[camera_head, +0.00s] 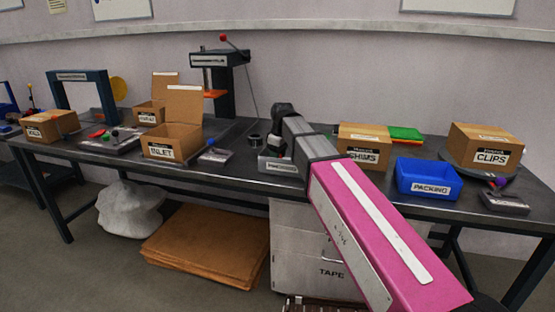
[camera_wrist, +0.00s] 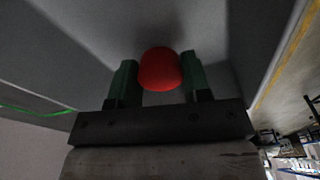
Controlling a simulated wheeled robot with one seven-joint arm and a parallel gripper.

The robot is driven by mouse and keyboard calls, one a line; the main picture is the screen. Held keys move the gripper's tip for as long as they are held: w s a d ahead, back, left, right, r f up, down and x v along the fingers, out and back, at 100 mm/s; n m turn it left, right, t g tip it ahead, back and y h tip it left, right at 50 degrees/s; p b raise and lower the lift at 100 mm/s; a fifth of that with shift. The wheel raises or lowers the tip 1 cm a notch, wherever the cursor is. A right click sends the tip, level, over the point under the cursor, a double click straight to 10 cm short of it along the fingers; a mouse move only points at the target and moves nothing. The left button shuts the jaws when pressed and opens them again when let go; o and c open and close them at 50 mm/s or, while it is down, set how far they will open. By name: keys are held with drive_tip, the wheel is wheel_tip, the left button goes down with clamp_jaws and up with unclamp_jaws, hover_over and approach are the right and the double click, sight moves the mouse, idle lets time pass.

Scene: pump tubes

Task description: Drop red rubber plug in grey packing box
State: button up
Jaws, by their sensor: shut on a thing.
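The red rubber plug (camera_wrist: 160,72) is held between the two green fingers of my gripper (camera_wrist: 160,66) in the wrist view. Grey surfaces, seemingly the inside of a box, fill most of that view behind the plug. The grey packing box (camera_head: 276,165) stands on the bench near the middle of the head view, its label partly covered by my arm. My gripper (camera_head: 277,145) is at or just above this box there, mostly hidden, and the plug cannot be made out. I cannot tell how far the plug is from the box floor.
A blue box (camera_head: 430,178), also labelled PACKING, stands to the right. A SHIMS carton (camera_head: 363,141) is right of my arm, and a CLIPS carton (camera_head: 484,148) is at the far right. An INLET carton (camera_head: 172,143) and a press (camera_head: 222,80) stand to the left.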

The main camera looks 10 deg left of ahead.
sight(281, 156)
drive_tip(key=shift+f, duration=0.7)
drive_tip(key=shift+f, duration=0.15)
drive_tip(key=o, duration=0.9)
wheel_tip(281, 156, up, 12)
drive_tip(key=d, duration=0.1)
drive_tip(key=shift+s+d, duration=0.2)
drive_tip(key=shift+s, duration=0.05)
